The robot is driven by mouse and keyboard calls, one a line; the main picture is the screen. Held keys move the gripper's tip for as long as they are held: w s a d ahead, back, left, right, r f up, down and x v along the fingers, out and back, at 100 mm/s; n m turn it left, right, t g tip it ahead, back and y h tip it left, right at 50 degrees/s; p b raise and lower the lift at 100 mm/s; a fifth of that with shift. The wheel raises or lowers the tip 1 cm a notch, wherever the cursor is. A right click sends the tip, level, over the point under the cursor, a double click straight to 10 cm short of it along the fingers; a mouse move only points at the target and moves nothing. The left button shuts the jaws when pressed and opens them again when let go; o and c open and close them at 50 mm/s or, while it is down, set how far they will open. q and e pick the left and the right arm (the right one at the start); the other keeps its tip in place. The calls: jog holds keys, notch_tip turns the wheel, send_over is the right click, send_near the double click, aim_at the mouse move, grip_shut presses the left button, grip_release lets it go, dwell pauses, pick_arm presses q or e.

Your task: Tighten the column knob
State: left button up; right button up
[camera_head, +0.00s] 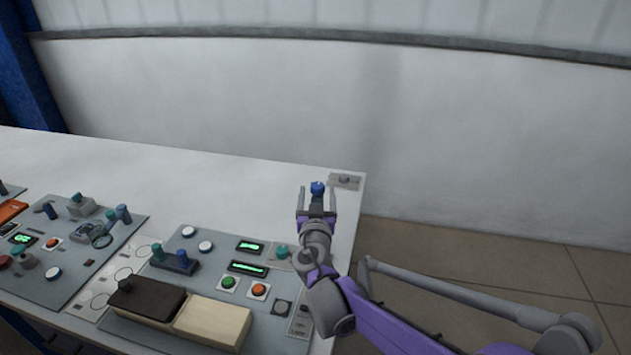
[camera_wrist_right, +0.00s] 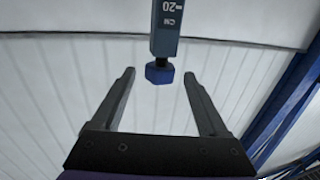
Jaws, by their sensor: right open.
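The column knob (camera_wrist_right: 159,73) is a small blue knob on a dark stem at the end of a grey-blue column (camera_wrist_right: 167,28) marked "20 CM" in the right wrist view. In the head view the blue knob (camera_head: 318,187) shows near the table's far right corner. My right gripper (camera_wrist_right: 159,76) is open, with one finger on each side of the knob's line and a visible gap to both. The head view also shows my right gripper (camera_head: 317,192) at the knob. I cannot tell how deep the knob sits between the fingers. My left gripper is not in view.
The white table (camera_head: 250,195) carries a control panel (camera_head: 205,270) with buttons, green displays and a brown and cream box (camera_head: 215,322). Another panel (camera_head: 75,245) stands at the left. A small metal plate (camera_head: 346,181) lies at the corner. The table's back is clear.

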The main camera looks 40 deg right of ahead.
aim_at(318, 183)
jog(key=x, duration=0.6)
grip_shut()
dwell(0.3)
